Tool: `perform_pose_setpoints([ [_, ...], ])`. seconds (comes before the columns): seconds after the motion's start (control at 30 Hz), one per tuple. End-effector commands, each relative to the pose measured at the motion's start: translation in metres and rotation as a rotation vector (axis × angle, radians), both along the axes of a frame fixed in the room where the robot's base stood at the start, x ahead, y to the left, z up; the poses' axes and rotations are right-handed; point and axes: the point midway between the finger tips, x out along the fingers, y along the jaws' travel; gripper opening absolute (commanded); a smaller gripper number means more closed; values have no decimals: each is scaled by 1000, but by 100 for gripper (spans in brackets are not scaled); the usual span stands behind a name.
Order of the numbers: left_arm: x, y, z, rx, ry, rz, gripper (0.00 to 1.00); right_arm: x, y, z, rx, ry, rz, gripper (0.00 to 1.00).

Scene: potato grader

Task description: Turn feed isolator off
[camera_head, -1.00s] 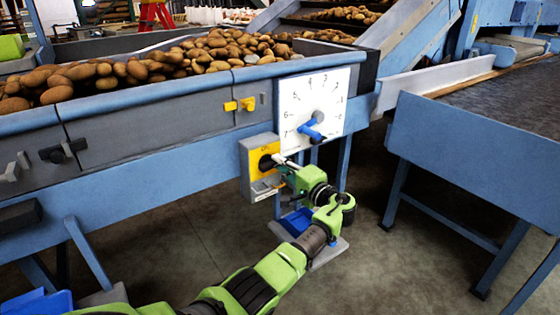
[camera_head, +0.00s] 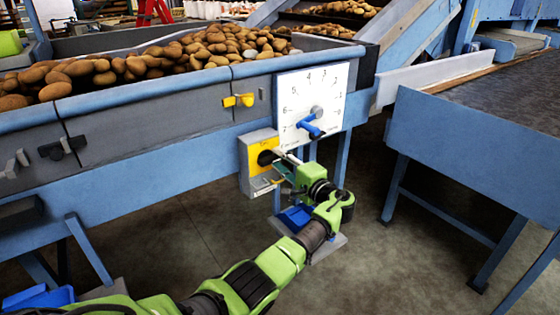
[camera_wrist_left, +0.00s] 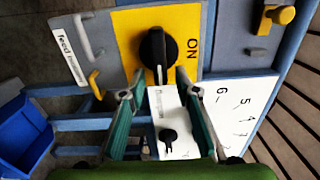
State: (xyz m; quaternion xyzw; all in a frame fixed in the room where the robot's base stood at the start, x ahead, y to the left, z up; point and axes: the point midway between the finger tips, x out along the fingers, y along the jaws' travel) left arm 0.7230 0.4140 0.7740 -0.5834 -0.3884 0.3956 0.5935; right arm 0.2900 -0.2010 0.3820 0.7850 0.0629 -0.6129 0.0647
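The feed isolator (camera_head: 259,146) is a grey box with a yellow plate and a black rotary knob (camera_head: 265,158) below the hopper's side. In the left wrist view the knob (camera_wrist_left: 158,50) shows its handle running up and down the picture, a pale mark at its lower end. The word ON stands to its right, and a white label with "feed" on it lies at the left. My left gripper (camera_head: 287,163) is at the knob's right in the head view. In the wrist view its two fingers (camera_wrist_left: 159,82) are apart, either side of the handle's lower end, with gaps; contact is unclear.
A white numbered dial board (camera_head: 300,85) with a blue pointer is just above and right of the isolator. Yellow and grey latches (camera_head: 238,101) sit on the hopper wall. A blue bin (camera_head: 297,217) is below. The floor to the right is open up to the blue table (camera_head: 470,150).

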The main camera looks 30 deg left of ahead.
Motion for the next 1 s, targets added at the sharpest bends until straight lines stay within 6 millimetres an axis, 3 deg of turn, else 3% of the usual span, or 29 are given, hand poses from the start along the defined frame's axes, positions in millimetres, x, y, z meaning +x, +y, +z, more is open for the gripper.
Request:
perform_pose_setpoints([
  [0.23,-1,0,0,0,-1,2,29,-1,-1,0,-1,3,-1,40],
  [0.37,-4,-9,0,0,-1,1,29,-1,-1,0,-1,3,-1,40],
  [0.8,-37,-90,-1,-2,0,-2,29,0,-1,0,-1,2,0,40],
  [1.0,-45,-109,0,0,0,0,29,0,-1,0,-1,2,-1,40],
])
